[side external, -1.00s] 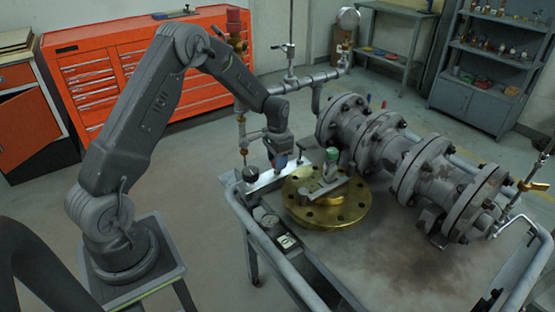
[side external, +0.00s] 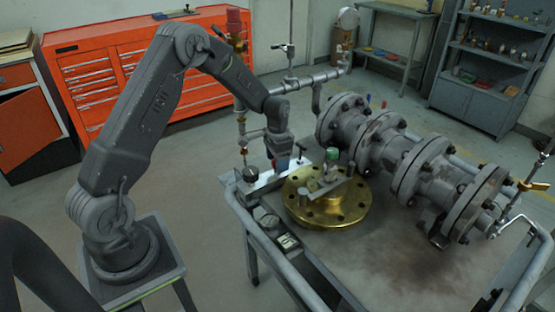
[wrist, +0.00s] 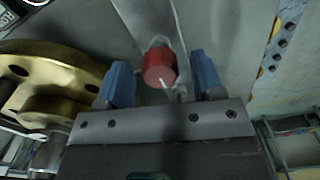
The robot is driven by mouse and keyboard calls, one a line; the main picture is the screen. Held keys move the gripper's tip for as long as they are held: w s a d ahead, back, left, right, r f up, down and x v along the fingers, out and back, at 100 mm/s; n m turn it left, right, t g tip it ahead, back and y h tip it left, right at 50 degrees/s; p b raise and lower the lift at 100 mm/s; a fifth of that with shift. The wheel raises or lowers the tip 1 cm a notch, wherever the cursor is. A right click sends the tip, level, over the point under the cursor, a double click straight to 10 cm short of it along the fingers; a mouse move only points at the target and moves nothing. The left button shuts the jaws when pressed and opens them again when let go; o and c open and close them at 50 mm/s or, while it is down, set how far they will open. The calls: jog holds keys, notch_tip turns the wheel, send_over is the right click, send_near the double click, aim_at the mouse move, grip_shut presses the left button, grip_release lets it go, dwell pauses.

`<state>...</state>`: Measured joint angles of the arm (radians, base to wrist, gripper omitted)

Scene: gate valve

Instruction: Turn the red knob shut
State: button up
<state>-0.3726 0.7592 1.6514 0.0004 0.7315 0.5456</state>
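The red knob (wrist: 160,67) is a short red cylinder with a white line on its face, seen in the wrist view on a grey metal bar. My gripper (wrist: 164,80) has two blue fingers, spread apart on either side of the knob. Gaps show between the knob and both fingers, so it is not clasped. In the side view my gripper (side external: 284,162) points down beside the brass flange (side external: 328,208); the knob cannot be made out there.
The brass flange also fills the left of the wrist view (wrist: 50,68). A large grey flanged pipe (side external: 385,150) lies on the cart at the right. Thin upright piping (side external: 241,130) stands behind my gripper. The cart top is clear at the front right.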

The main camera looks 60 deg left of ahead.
jog(key=shift+r, duration=0.1)
notch_tip(320, 180, up, 14)
dwell(0.5)
